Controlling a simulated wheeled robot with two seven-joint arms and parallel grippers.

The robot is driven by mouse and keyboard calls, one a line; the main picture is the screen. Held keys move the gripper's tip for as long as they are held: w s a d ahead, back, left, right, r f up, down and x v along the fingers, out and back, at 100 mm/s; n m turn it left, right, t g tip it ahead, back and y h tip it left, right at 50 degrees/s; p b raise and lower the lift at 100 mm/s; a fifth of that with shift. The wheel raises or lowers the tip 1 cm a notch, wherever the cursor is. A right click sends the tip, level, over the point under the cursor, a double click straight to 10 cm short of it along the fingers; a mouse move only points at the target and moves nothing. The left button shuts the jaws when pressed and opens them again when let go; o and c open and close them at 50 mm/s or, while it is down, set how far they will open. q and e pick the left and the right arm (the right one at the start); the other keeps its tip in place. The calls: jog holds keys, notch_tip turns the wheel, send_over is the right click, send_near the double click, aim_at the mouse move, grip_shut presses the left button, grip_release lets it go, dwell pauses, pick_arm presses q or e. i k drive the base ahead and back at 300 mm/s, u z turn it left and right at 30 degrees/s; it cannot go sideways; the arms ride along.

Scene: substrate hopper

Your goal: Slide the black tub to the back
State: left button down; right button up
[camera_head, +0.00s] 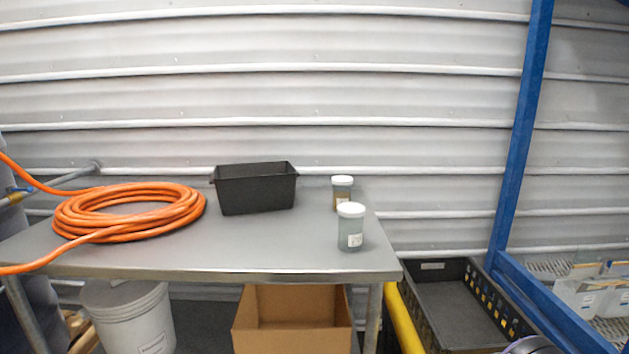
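The black tub (256,193) is a rectangular open container. It sits upright on the grey metal table (270,248), right of the table's middle and towards its back edge. A corrugated metal wall rises behind it.
A coiled orange hose (130,212) lies left of the tub. Two lidded jars, a rear one (342,194) and a nearer one (350,228), stand right of it. The front middle of the table is clear. A blue post (520,130) rises at the right.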

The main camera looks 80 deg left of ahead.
aim_at(270, 186)
jog(key=z, duration=0.2)
jog(key=k, duration=1.6)
jog(key=u, duration=0.5)
